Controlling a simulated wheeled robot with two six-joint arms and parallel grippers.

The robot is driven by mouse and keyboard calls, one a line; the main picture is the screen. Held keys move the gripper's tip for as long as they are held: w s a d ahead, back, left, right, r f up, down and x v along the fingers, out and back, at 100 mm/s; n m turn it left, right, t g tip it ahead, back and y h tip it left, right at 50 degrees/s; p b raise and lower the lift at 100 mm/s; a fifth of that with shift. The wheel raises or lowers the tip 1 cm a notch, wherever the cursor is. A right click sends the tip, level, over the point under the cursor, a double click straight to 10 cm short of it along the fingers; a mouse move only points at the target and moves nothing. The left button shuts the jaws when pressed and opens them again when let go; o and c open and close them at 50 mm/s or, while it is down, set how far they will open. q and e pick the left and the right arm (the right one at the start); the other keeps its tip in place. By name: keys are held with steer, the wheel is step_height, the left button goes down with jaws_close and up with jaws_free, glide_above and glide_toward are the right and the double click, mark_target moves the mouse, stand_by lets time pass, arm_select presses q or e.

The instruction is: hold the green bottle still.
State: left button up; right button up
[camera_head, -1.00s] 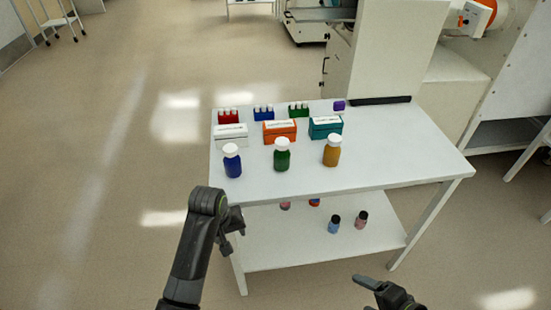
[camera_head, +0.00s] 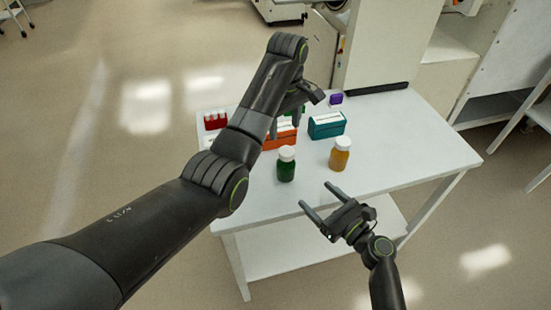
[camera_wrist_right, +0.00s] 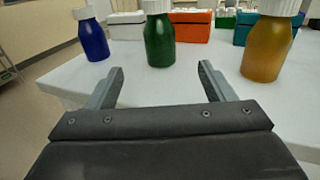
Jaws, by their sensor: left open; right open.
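The green bottle (camera_head: 286,168) with a white cap stands upright on the white table (camera_head: 400,150), between the hidden spot to its left and the amber bottle (camera_head: 339,157). My right gripper (camera_head: 316,198) is open and empty at the table's front edge, short of the green bottle. In the right wrist view the green bottle (camera_wrist_right: 159,40) stands ahead, between the lines of the two open fingers (camera_wrist_right: 160,78), not touched. My left gripper (camera_head: 300,108) is open above the back of the table, behind the green bottle, and appears to hold nothing.
A blue bottle (camera_wrist_right: 92,36) stands left of the green one in the right wrist view; my left arm hides it in the head view. Orange (camera_head: 283,138) and teal (camera_head: 327,124) boxes and a red rack (camera_head: 214,120) stand behind. The table's right side is clear.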

mark_target(282, 162)
steer(key=x, duration=1.5)
steer(key=shift+w+a+r, duration=0.2)
steer(key=shift+w+a, duration=0.05)
steer(key=shift+a, duration=0.05)
steer(key=shift+c, duration=0.5)
steer(key=c, duration=1.2)
steer(key=o, duration=1.3)
steer(key=shift+c, duration=0.2)
steer(key=shift+d, duration=0.1)
